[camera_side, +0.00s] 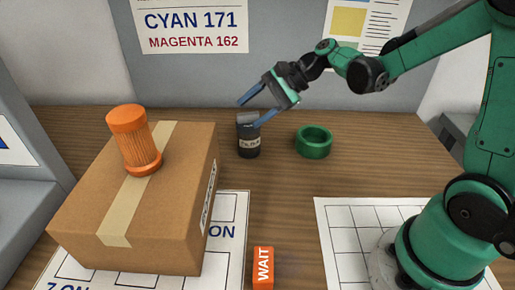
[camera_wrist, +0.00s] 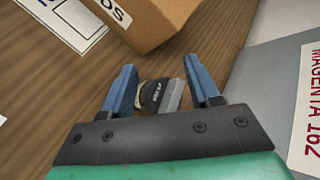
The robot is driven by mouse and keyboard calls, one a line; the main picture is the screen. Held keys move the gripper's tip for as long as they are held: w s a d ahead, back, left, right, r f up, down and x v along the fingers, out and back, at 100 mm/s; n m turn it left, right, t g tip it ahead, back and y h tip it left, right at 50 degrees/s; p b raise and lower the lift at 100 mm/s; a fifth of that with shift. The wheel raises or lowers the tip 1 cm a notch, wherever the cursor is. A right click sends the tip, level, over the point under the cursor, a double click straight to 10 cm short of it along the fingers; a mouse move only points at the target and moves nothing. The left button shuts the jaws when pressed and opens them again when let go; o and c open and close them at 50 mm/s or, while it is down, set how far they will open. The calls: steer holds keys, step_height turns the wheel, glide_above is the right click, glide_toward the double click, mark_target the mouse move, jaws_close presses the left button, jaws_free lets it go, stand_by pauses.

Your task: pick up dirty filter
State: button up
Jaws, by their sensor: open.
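An orange ribbed cylinder (camera_side: 134,140), which looks like a pleated filter, stands upright on top of the cardboard box. A dark cylinder (camera_side: 248,141) with a pale label and a grey top stands on the wooden table right of the box; its label is too small to read. No label shows which one is the dirty filter. My gripper (camera_side: 250,111) is open just above the dark cylinder. In the wrist view the dark cylinder (camera_wrist: 151,94) shows between the blue fingers (camera_wrist: 160,74); I cannot tell whether they touch it.
The cardboard box (camera_side: 190,195) stands left of my gripper on a printed sheet. A green ring (camera_side: 313,142) lies right of the dark cylinder. An orange WAIT block (camera_side: 263,267) stands at the front. A grey wall panel (camera_side: 270,70) is behind. The table between is clear.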

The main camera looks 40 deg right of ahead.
mark_target(248, 113)
steer(key=w+d+m+y, duration=0.1)
steer(key=w+d+f+m+t+y, duration=0.1)
steer(key=m, duration=0.1)
steer(key=w+d+f+m+y, duration=0.1)
steer(key=m+y, duration=0.1)
steer(key=shift+d+f, duration=0.25)
steer(key=shift+d, duration=0.05)
steer(key=s+d+f+m+t+y, duration=0.1)
steer(key=d+f+m+t+y, duration=0.1)
steer(key=d+m+y, duration=0.15)
steer(key=shift+m, duration=0.25)
steer(key=shift+f+x, duration=0.15)
steer(key=shift+x, duration=1.3)
steer(key=shift+f+x, duration=0.1)
steer(key=shift+x, duration=1.35)
steer(key=shift+s, duration=0.1)
jaws_close()
